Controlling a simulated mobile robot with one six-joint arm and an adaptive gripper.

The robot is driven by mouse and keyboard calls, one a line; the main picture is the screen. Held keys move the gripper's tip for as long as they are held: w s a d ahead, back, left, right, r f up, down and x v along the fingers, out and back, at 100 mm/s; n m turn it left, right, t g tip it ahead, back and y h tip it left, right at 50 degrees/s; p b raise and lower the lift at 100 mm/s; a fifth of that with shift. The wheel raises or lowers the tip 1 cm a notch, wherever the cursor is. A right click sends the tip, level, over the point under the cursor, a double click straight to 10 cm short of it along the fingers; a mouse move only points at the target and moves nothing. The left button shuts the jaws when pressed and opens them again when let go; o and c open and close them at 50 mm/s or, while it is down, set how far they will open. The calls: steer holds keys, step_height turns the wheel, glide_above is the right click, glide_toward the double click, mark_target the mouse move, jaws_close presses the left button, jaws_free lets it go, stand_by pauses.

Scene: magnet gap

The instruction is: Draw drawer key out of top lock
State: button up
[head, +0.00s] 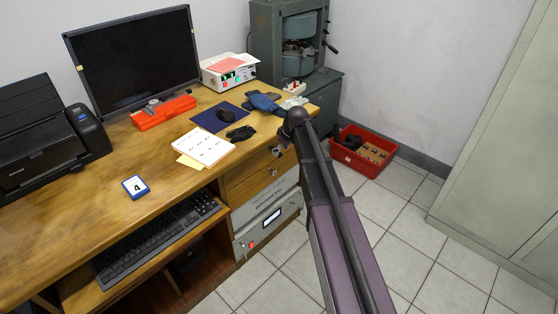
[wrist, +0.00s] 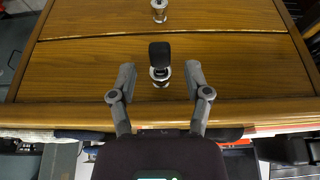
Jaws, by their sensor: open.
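The drawer key shows in the wrist view as a dark, rounded key head (wrist: 160,53) at the silver top lock (wrist: 160,76) of a wooden drawer front (wrist: 85,70). My gripper (wrist: 160,80) is open, with one grey finger on each side of the key and lock in the picture. Neither finger touches the key, and the gap between them holds nothing gripped. How far the fingertips are from the drawer front is hard to tell. In the head view my arm reaches to the desk's drawers, and the top lock (head: 277,151) shows small beside it; the fingers are not clear there.
A second lock (wrist: 160,11) sits on the neighbouring drawer. The desk edge (wrist: 70,115) runs close to my fingers.

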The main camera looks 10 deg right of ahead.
steer(key=shift+b+x, duration=0.95)
steer(key=shift+x, duration=0.4)
jaws_close()
steer(key=shift+s+d, duration=0.5)
steer(key=shift+s, duration=0.2)
steer(key=shift+s+d, duration=0.55)
steer(key=shift+s, duration=0.2)
stand_by(0.4)
stand_by(0.3)
steer(key=shift+s+d+r+p, duration=0.55)
steer(key=shift+s+r+p, duration=0.2)
steer(key=shift+s+p, duration=0.05)
steer(key=shift+s+d+r+p, duration=0.6)
steer(key=shift+s+r+p, duration=0.15)
steer(key=shift+s, duration=0.05)
steer(key=shift+r, duration=0.15)
